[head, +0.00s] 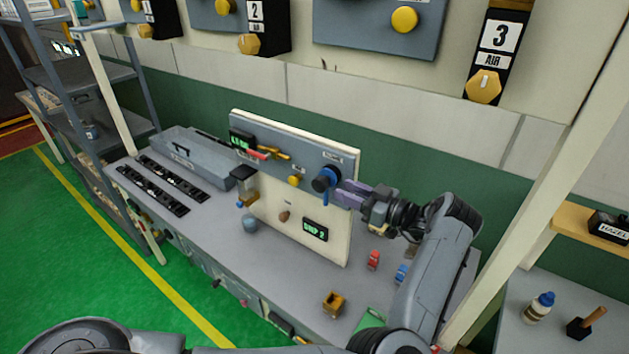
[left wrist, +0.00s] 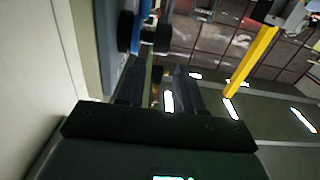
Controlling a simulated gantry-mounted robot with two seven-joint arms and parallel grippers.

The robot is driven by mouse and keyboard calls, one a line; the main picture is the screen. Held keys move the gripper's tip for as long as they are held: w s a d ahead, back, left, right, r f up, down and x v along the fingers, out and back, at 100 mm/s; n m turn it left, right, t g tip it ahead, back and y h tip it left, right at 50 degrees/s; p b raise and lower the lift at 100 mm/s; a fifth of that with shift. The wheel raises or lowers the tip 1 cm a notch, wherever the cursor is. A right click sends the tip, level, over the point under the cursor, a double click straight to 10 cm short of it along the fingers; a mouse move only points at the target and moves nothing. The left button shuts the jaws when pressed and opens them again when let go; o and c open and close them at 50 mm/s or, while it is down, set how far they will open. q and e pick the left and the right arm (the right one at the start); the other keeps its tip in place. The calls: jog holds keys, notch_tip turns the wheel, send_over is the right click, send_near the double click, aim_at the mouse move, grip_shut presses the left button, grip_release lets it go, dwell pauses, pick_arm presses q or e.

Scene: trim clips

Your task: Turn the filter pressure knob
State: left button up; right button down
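A black round knob (head: 322,180) with a blue pointer sits at the upper right of an upright panel (head: 290,148) on the bench. Its label is too small to read. My left gripper (head: 340,192) is just right of this knob, with its two purple-grey fingers pointing at it. In the left wrist view the fingers (left wrist: 160,75) are apart with a gap between them. A dark round knob (left wrist: 126,32) with blue next to it is beyond the left finger there. I cannot tell whether a finger touches it. My right gripper is not in view.
The panel also carries a small yellow knob (head: 293,180), a brown knob (head: 285,216) and a green-lit display (head: 315,230). Red (head: 373,260) and blue (head: 401,273) clips and a yellow-brown block (head: 333,303) are on the bench. A grey case (head: 195,155) lies at left.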

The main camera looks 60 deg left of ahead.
aim_at(323, 180)
pick_arm(q)
jog(key=p+x, duration=0.3)
jog(key=x, duration=0.5)
jog(key=shift+s+a+r, duration=0.1)
jog(key=shift+a+r, duration=0.05)
jog(key=shift+p+x, duration=0.45)
jog(key=shift+x, duration=0.6)
grip_shut()
